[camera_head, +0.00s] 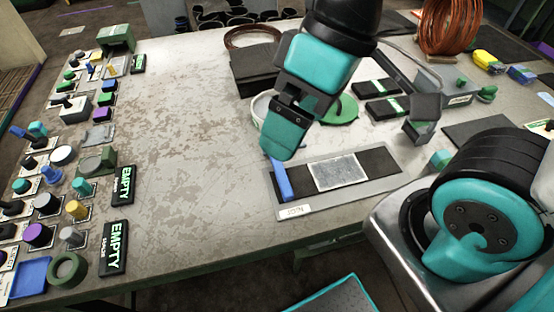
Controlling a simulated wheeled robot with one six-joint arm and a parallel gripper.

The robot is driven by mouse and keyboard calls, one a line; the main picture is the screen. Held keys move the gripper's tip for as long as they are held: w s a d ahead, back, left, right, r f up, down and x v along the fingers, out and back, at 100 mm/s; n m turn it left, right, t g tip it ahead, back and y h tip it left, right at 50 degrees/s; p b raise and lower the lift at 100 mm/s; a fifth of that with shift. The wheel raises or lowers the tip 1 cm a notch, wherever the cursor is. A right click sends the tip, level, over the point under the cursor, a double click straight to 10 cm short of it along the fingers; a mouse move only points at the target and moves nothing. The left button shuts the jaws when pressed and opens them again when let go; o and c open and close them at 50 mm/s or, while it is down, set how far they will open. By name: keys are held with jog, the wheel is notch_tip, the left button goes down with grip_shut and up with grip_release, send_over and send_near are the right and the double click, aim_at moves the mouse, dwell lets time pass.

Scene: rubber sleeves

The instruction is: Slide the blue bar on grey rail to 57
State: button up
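A blue bar (283,181) stands across the left end of a dark strip on a flat grey rail (356,193). A pale, speckled plate (337,172) lies on the strip right of the bar. A label reading "JOIN" is at the rail's front left corner. No number 57 is legible. My gripper (276,158) points down, with its teal tip right at the upper end of the blue bar. It hides that end, and I cannot tell whether it touches the bar. The fingers show side-on, so their opening is hidden.
A green disc (341,109) and a pale ring lie behind my gripper. Dark blocks (375,88) and a copper coil (449,25) are further back. Knobs and "EMPTY" signs (115,246) line the left side. The worn table (185,130) between is clear.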

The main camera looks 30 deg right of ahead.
jog(key=shift+w, duration=0.1)
jog(key=c, duration=0.3)
jog(key=shift+m+h, duration=0.3)
jog(key=shift+m, duration=0.5)
jog(key=w, duration=0.4)
jog(key=shift+d+f, duration=0.35)
jog(key=shift+f, duration=0.05)
jog(key=c, duration=0.6)
jog(key=m+h, duration=0.1)
jog(key=m, duration=0.2)
send_over(281, 167)
jog(key=s+a, duration=0.2)
jog(key=d+x, duration=0.1)
jog(key=x, duration=0.2)
jog(key=w+d+f+m+h, duration=0.35)
jog(key=w+f, duration=0.35)
jog(key=w, duration=0.3)
jog(key=shift+m+y, duration=0.45)
jog(key=f, duration=0.5)
jog(key=f+p, duration=0.1)
jog(key=f, duration=0.5)
jog(key=f+p, duration=0.1)
jog(key=f, duration=0.5)
jog(key=shift+s+a+f, duration=0.15)
jog(key=shift+s, duration=0.1)
